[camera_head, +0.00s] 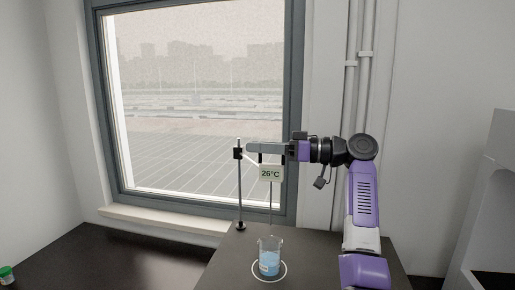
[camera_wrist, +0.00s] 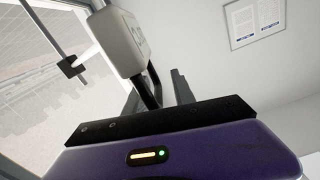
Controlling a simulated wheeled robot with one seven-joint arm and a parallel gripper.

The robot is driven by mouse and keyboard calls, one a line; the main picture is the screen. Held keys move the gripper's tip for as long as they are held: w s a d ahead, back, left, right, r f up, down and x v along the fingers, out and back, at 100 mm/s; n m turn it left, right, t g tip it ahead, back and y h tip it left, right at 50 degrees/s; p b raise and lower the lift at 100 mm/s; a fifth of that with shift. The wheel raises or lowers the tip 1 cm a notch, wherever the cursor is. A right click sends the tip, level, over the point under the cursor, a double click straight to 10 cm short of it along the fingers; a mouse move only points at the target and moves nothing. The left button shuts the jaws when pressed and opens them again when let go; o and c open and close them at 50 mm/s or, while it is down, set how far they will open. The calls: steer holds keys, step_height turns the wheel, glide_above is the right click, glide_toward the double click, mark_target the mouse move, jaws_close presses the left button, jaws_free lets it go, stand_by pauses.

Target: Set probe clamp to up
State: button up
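The probe's white display box (camera_head: 270,173) reads 26°C in the head view. Its thin probe hangs down toward a beaker of blue liquid (camera_head: 269,262). The black clamp (camera_head: 238,153) sits near the top of the upright stand rod (camera_head: 239,195); the clamp also shows in the wrist view (camera_wrist: 70,67). My gripper (camera_head: 267,150) is level with the clamp, just above the display box. In the wrist view, a black handle below the white box (camera_wrist: 122,40) reaches between my fingers (camera_wrist: 157,92). Whether they press on it is unclear.
The beaker stands inside a white ring on the dark bench (camera_head: 225,270). A window (camera_head: 195,100) is behind the stand. A small green-capped container (camera_head: 6,272) is at the far left. A pale cabinet (camera_head: 490,200) stands at the right.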

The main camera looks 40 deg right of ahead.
steer(key=b+v, duration=0.2)
steer(key=v, duration=0.5)
steer(key=shift+s+d, duration=0.1)
stand_by(0.4)
